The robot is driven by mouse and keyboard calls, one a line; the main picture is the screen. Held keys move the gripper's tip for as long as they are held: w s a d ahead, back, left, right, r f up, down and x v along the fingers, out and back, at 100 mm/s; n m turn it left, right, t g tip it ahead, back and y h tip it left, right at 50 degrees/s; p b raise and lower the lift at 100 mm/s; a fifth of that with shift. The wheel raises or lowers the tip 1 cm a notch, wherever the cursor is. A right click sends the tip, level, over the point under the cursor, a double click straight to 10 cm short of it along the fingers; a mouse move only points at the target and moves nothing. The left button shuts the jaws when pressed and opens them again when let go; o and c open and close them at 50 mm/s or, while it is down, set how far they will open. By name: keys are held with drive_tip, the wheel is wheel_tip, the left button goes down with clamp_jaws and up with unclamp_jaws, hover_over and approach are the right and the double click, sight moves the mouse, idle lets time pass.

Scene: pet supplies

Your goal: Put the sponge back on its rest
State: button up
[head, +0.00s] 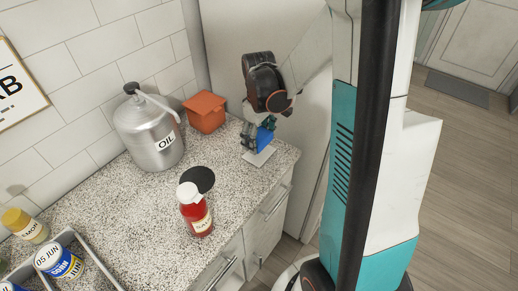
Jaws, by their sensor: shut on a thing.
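My gripper (254,140) is near the right edge of the counter, pointing down, shut on the blue sponge (265,139). The sponge shows as a small blue patch partly hidden by the fingers. A flat white rest (260,157) lies on the counter right below the gripper. I cannot tell whether the sponge touches the rest or hangs just above it.
An orange-red lidded box (205,112) and a metal OIL can (152,138) stand left of the gripper. A red bottle (196,214) stands nearer, beside a black disc (199,178). A grey tray (82,262) with cans is at lower left.

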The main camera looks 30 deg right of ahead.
sight(259, 136)
drive_tip(key=shift+f+b, duration=0.65)
drive_tip(key=shift+f, duration=1.5)
drive_tip(key=shift+f, duration=0.2)
drive_tip(key=o, duration=1.1)
drive_tip(key=shift+r, duration=0.1)
wheel_tip(259, 136, up, 12)
drive_tip(key=p, duration=0.3)
drive_tip(key=shift+r+p, duration=0.15)
drive_tip(key=shift+p, duration=0.2)
drive_tip(key=shift+a, duration=0.1)
